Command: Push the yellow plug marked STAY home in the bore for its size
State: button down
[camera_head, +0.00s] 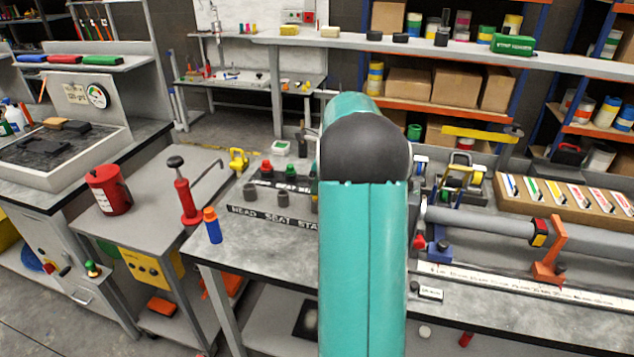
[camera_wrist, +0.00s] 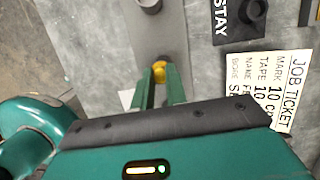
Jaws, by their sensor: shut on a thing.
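My gripper (camera_wrist: 160,80) shows in the wrist view with its two green fingers close around a small yellow piece (camera_wrist: 158,68), seemingly the yellow plug. Only its top end shows between the fingertips, and no marking on it is readable. A black label reading STAY (camera_wrist: 222,16) lies at the top right, beside a dark round collar (camera_wrist: 252,14), apart from the plug. Another dark grey round piece (camera_wrist: 149,5) is at the top edge. In the head view my teal arm hides the gripper and plug. A strip there reads HEAD SEAT STAY (camera_head: 272,217).
A job ticket (camera_wrist: 262,85) lies right of the fingers. A clamped grey tube (camera_head: 480,222) runs along the bench right of my arm.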

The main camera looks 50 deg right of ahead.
jog(key=shift+f, duration=0.7)
jog(key=c, duration=1.3)
grip_release()
jog(key=shift+c, duration=0.2)
jog(key=v, duration=1.4)
jog(key=shift+w, duration=0.1)
